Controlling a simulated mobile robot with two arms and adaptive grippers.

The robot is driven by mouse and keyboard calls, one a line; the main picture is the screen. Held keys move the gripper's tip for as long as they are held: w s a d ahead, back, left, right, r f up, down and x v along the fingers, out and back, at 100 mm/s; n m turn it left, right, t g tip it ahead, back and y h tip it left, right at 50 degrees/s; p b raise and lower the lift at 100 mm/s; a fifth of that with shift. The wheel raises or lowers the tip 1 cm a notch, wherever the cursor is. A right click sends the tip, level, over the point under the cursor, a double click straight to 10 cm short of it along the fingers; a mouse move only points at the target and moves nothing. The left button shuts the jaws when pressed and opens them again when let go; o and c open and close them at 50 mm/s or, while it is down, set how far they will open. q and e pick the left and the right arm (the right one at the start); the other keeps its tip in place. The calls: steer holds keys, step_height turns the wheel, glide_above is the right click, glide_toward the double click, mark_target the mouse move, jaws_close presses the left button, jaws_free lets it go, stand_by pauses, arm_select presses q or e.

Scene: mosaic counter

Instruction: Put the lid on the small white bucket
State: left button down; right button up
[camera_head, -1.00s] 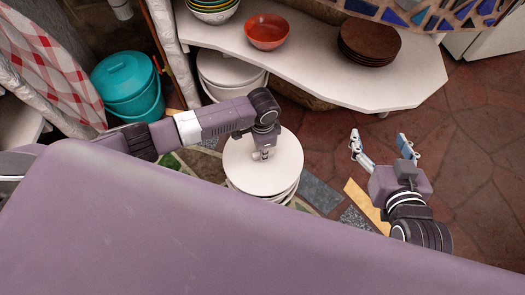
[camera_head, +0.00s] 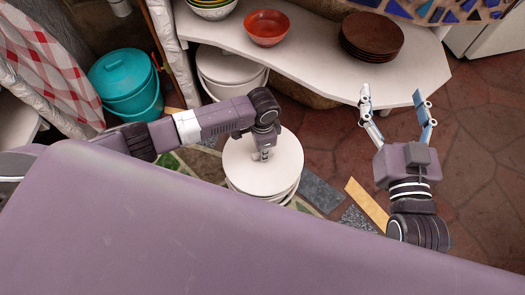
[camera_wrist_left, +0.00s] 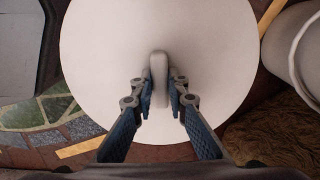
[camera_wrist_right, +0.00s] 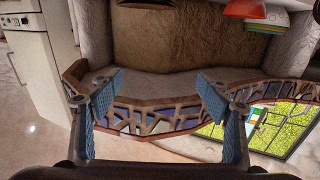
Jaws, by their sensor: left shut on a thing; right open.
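The round white lid (camera_head: 262,170) has a raised grip bar (camera_wrist_left: 159,80), seen from above in the left wrist view. My left gripper (camera_head: 265,153) is shut on that bar from above. White rims (camera_head: 287,194) show just beneath the lid's edge in the head view, seemingly the small white bucket; the lid hides most of it. I cannot tell whether the lid touches or is seated on it. My right gripper (camera_head: 394,100) is open and empty, to the right of the lid and pointing toward the shelf; its spread fingers also show in the right wrist view (camera_wrist_right: 162,88).
Another white bucket with a lid (camera_head: 228,68) stands under the white shelf (camera_head: 320,65). The shelf holds a red bowl (camera_head: 267,28), brown plates (camera_head: 371,38) and stacked bowls (camera_head: 212,8). A teal bucket (camera_head: 125,85) stands left. Floor (camera_head: 485,180) at right is clear.

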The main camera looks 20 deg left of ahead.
arm_select(q)
steer(key=shift+f+b, duration=0.65)
steer(key=shift+b, duration=0.15)
steer(key=shift+f, duration=0.2)
steer(key=shift+f+b, duration=0.45)
steer(key=shift+f, duration=0.4)
arm_select(e)
steer(key=s+r+t+y, duration=0.2)
steer(key=s+r+t, duration=0.2)
steer(key=r, duration=0.9)
steer(key=shift+a+t+y, duration=0.3)
steer(key=shift+t, duration=1.2)
steer(key=shift+w+f, duration=0.2)
steer(key=shift+f, duration=0.05)
steer(key=shift+w+f+g, duration=0.35)
steer(key=shift+f+g, duration=0.25)
steer(key=shift+f, duration=0.05)
arm_select(q)
steer(key=shift+p, duration=0.3)
arm_select(e)
steer(key=shift+w+f, duration=0.2)
steer(key=shift+f, duration=0.05)
steer(key=shift+w+f+g, duration=0.15)
steer(key=shift+f+g, duration=0.1)
steer(key=shift+g, duration=0.05)
steer(key=shift+f, duration=0.1)
